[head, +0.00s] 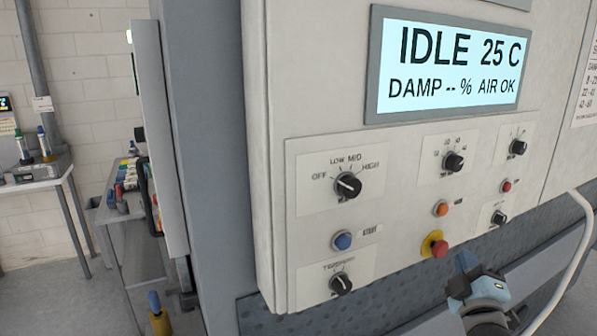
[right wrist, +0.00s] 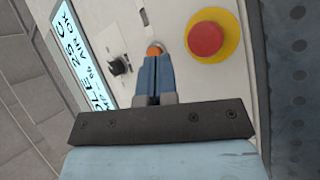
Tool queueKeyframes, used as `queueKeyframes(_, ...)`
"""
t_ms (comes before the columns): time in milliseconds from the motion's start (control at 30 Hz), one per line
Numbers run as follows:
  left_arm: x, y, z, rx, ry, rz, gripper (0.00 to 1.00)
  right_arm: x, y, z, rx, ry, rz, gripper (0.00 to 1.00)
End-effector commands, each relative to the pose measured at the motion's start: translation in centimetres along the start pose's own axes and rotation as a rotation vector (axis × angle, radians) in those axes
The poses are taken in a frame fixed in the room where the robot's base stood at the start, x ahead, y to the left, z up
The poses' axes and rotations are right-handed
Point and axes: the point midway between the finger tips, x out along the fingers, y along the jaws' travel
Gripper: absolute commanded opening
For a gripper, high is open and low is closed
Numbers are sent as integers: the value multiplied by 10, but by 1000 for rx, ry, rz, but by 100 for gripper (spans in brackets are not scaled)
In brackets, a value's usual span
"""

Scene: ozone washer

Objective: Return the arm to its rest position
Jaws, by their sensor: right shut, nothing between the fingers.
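My right gripper (head: 466,262) is in the lower right of the head view, in front of the machine's control panel (head: 275,150). It is below and right of the red stop button on its yellow base (head: 435,245). In the right wrist view its blue fingers (right wrist: 149,75) are closed together with nothing between them. Their tips overlap an orange button (right wrist: 154,50) in the picture; whether they touch it I cannot tell. The red stop button (right wrist: 206,40) is to their right. My left gripper is not in view.
A display (head: 448,65) reads IDLE 25 C, DAMP -- %, AIR OK. The panel carries a knob marked OFF, LOW, MID, HIGH (head: 348,185), a blue START button (head: 343,241) and several other knobs. A white hose (head: 584,235) curves at the right. Tables (head: 62,180) stand at left.

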Motion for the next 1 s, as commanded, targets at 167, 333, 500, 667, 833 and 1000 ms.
queueKeyframes(167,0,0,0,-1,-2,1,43,-78,-114,13,269,-26,-296,0)
queueKeyframes(333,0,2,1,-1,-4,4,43,-175,-202,22,538,-130,-561,0)
queueKeyframes(500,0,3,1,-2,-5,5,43,-281,-260,28,778,-290,-780,0)
queueKeyframes(667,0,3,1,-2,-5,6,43,-352,-285,28,922,-420,-901,0)
queueKeyframes(833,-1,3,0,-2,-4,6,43,-382,-293,28,982,-482,-946,0)
queueKeyframes(1000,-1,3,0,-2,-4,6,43,-382,-293,28,982,-482,-946,0)
